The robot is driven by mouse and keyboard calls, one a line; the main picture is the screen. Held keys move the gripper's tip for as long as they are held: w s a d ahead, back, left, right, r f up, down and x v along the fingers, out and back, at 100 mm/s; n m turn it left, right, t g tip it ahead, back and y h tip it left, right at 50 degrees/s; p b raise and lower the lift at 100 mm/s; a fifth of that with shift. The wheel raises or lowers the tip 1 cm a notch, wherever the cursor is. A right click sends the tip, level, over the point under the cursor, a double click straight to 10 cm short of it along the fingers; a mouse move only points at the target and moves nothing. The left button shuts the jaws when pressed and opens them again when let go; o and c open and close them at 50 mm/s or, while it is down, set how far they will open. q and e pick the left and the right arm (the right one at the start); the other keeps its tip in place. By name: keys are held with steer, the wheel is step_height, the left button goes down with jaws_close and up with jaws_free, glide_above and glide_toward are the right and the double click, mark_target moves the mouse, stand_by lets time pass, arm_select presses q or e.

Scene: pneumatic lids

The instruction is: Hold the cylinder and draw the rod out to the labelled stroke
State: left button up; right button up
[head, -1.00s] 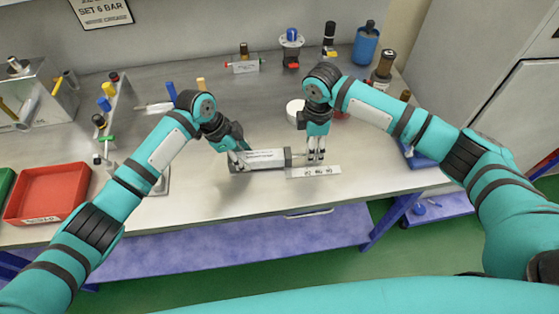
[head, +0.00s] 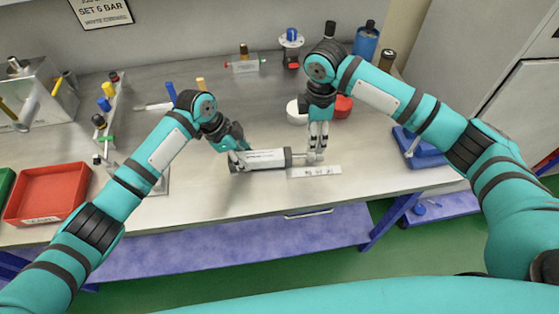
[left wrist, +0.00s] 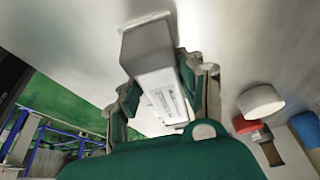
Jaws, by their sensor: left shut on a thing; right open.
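The grey cylinder (head: 268,159) with a white label lies near the table's front edge. My left gripper (head: 240,161) is shut on its left part; the left wrist view shows the cylinder body (left wrist: 150,55) between the fingers (left wrist: 165,97). A short length of rod (head: 303,157) sticks out of its right end and carries an end piece (head: 317,157). My right gripper (head: 318,146) is open just above the end piece, fingers pointing down. A marked scale plate (head: 314,171) lies in front of the rod; its figures are too small to read.
Behind the right gripper are a white round container (head: 295,112) and a red one (head: 343,106). A blue tray (head: 420,148) lies to the right, a red bin (head: 48,194) to the left. Fittings stand along the back. The table's front edge is close to the cylinder.

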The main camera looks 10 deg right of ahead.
arm_select(q)
steer(key=shift+r, duration=0.1)
arm_select(e)
step_height(320, 180, up, 10)
steer(key=shift+r, duration=0.15)
arm_select(q)
steer(key=o, duration=1.2)
steer(key=shift+c, duration=0.2)
steer(key=v, duration=1.2)
